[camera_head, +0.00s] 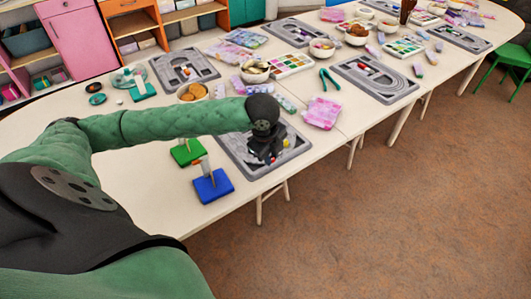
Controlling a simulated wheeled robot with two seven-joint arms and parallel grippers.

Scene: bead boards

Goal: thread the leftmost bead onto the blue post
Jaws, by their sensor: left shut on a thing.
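My left arm reaches in from the left, and its dark gripper (266,158) points down over the near grey bead board (238,160). The gripper is shut on a bead, which is mostly hidden by the dark fingers. Small coloured bits, red and yellow, show on the board beside the gripper; I cannot tell their exact shapes. The blue post (213,186) stands upright on a blue square base, left of and nearer than the gripper. A post with a green base (187,152) stands just behind it. My right gripper is not in view.
A pink bead bag (322,113) lies right of the board. Green pliers (328,81) and another grey bead board (375,80) lie farther back. Bowls and palettes crowd the table's far part. The table's front edge runs close to the blue base and the near board.

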